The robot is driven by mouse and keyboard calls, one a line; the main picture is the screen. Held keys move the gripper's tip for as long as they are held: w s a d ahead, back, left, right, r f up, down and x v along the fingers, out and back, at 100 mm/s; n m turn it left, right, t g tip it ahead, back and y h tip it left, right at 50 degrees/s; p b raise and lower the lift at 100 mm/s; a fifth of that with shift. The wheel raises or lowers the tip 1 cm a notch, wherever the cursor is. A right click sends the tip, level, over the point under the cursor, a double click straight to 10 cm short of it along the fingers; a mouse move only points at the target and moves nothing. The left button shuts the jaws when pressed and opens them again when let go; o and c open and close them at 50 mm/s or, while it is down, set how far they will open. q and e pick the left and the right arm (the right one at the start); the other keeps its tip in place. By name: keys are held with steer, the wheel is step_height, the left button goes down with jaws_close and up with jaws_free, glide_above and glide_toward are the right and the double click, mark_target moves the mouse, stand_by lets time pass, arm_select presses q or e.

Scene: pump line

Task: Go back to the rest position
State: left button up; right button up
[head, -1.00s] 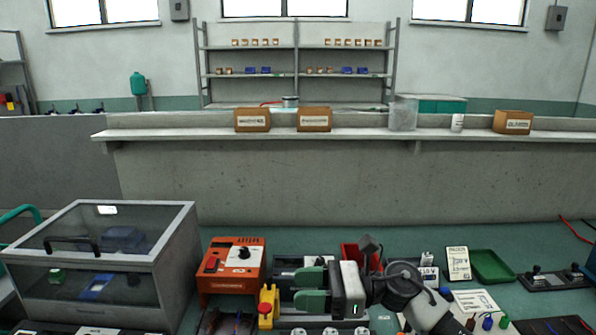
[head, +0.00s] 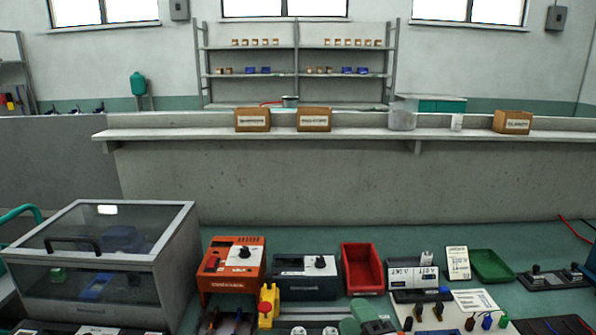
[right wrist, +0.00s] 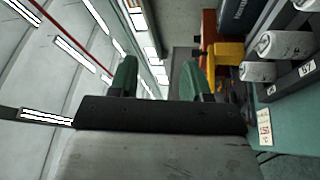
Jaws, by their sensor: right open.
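My right gripper (head: 360,318) shows at the bottom edge of the head view, right of the yellow device with a red button. Only its green fingers and a bit of grey body are in the picture. In the right wrist view, its two green fingers (right wrist: 158,80) stand wide apart with nothing between them, so it is open and empty. My left gripper is not in view.
An orange box with a knob (head: 233,266), a dark box with a knob (head: 305,277) and an empty red bin (head: 362,268) stand on the green bench. A clear-lidded case (head: 105,262) is at left, a green tray (head: 490,266) at right.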

steer(key=s+d+f+m+g+h, duration=0.6)
steer(key=s+d+f+m+g, duration=0.1)
steer(key=s+f+m, duration=0.4)
steer(key=s+d+f+m+g, duration=0.2)
steer(key=s+f+m+g, duration=0.15)
steer(key=s, duration=0.55)
steer(key=s+d+f+m+g, duration=0.1)
steer(key=s+f+m+g, duration=0.3)
steer(key=s, duration=0.4)
step_height(320, 180, down, 26)
steer(key=s+n+g, duration=0.1)
steer(key=g, duration=0.1)
steer(key=s+d+f+g+p, duration=0.1)
steer(key=s+d+f, duration=0.2)
steer(key=s+f, duration=1.1)
steer(key=shift+s+f+h, duration=0.2)
steer(key=shift+s+h, duration=0.1)
steer(key=shift+s, duration=0.6)
